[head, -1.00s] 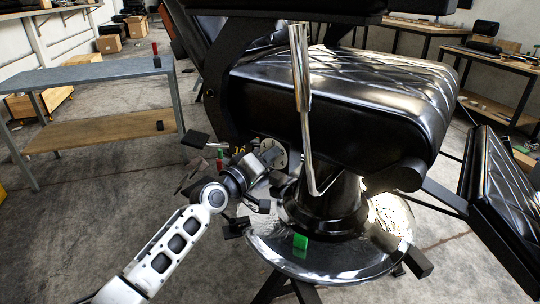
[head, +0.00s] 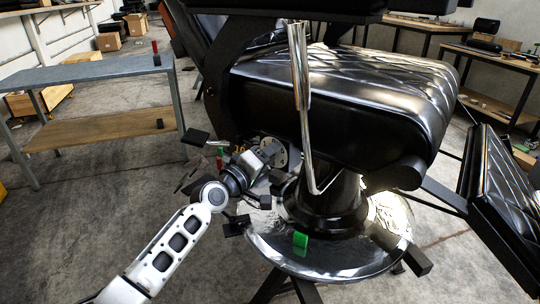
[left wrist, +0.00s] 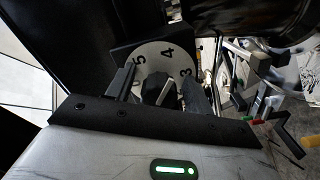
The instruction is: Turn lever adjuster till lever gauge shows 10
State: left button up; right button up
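A pale round dial (head: 283,150) sits under the left side of the black seat. In the left wrist view the dial (left wrist: 166,57) shows the numbers 5, 4 and 3 around a dark knob (left wrist: 154,88), which seems to be the lever adjuster. My left gripper (head: 268,155) is in front of the dial. In the left wrist view its two fingers (left wrist: 160,82) stand apart, one on each side of the knob, with narrow gaps seeming to show. Yellow digits (head: 239,149) left of the gripper may be the gauge; they are partly hidden and unreadable. My right gripper is not in view.
The barber chair's seat (head: 340,95) overhangs the dial, and a chrome lever (head: 302,100) rises beside it. The round chrome base (head: 330,262) carries a green block (head: 300,240). A grey table (head: 85,72) stands at the left. Floor at the lower left is free.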

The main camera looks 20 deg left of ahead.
pick_arm(q)
jog(key=shift+s+a, duration=0.25)
jog(key=shift+s, duration=0.2)
jog(key=p+v, duration=0.1)
jog(key=v, duration=1.4)
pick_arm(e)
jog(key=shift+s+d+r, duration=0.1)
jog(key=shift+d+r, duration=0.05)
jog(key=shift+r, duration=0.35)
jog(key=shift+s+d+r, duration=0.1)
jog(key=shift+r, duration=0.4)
pick_arm(q)
jog(key=shift+d, duration=0.1)
